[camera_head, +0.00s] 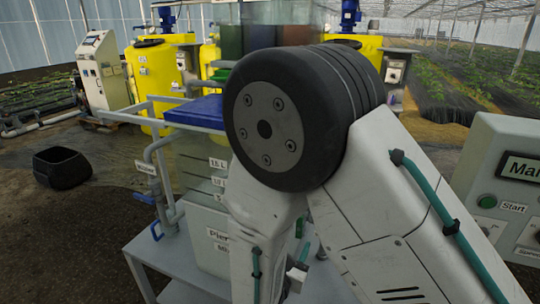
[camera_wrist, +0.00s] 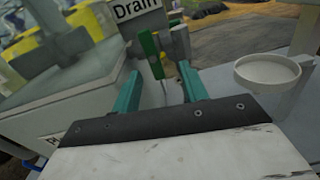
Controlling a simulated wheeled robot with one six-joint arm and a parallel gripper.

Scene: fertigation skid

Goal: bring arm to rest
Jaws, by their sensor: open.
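My arm fills the middle of the head view, with a large black joint and white links. My gripper (camera_wrist: 162,78) shows in the wrist view as two teal fingers spread apart, with nothing held between them. Beyond the fingertips is a valve with a green handle (camera_wrist: 149,55) under a sign reading Drain (camera_wrist: 138,10). I cannot tell whether the fingers touch the valve. In the head view the gripper is mostly hidden behind my arm links.
A clear tank with a blue lid (camera_head: 197,112) stands on a grey bench (camera_head: 160,262). A control panel (camera_head: 505,185) is at right. A black bucket (camera_head: 62,168) sits on the floor at left. A white round dish (camera_wrist: 267,72) stands right of my fingers. Yellow tanks (camera_head: 153,70) stand behind.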

